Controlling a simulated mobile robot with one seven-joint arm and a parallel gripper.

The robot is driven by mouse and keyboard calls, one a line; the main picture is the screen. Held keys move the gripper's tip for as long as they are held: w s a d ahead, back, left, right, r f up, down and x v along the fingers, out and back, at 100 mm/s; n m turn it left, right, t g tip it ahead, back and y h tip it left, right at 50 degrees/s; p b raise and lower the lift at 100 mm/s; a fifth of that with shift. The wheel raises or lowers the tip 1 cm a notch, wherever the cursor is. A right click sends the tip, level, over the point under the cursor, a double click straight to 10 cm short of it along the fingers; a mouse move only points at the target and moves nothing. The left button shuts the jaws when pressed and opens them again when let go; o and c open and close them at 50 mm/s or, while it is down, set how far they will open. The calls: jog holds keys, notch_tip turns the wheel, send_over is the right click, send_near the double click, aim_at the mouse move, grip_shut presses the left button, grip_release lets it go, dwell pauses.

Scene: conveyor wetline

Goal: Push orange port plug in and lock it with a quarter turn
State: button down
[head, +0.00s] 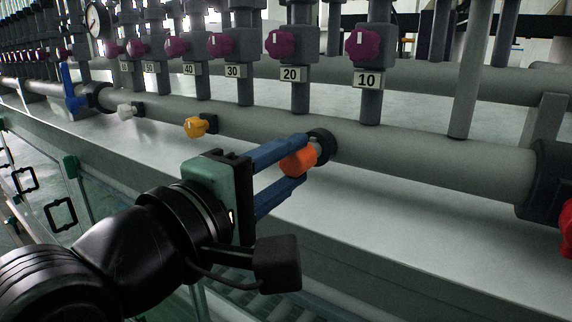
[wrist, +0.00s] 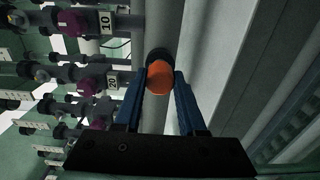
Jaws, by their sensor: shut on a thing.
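The orange port plug (head: 298,161) sits at a dark port collar (head: 323,146) on the grey horizontal pipe, below and right of the "20" label. My gripper (head: 302,159) is shut on the plug, with one blue finger above it and one below it in the head view. In the wrist view the orange plug (wrist: 159,79) lies between the tips of my gripper (wrist: 160,76), in front of the dark port. A short light part shows between plug and collar in the head view. I cannot tell how deep the plug sits or its turn angle.
A yellow plug (head: 195,126) and a white plug (head: 125,112) stick out of the same pipe (head: 420,164) to the left. Purple-knobbed valves (head: 281,44) and number labels stand above it. A blue lever (head: 72,92) is far left; the ledge below is clear.

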jog(key=shift+w+d, duration=0.4)
jog(key=shift+w, duration=0.15)
jog(key=shift+c, duration=2)
grip_release()
jog(key=b+v, duration=0.6)
jog(key=v, duration=0.7)
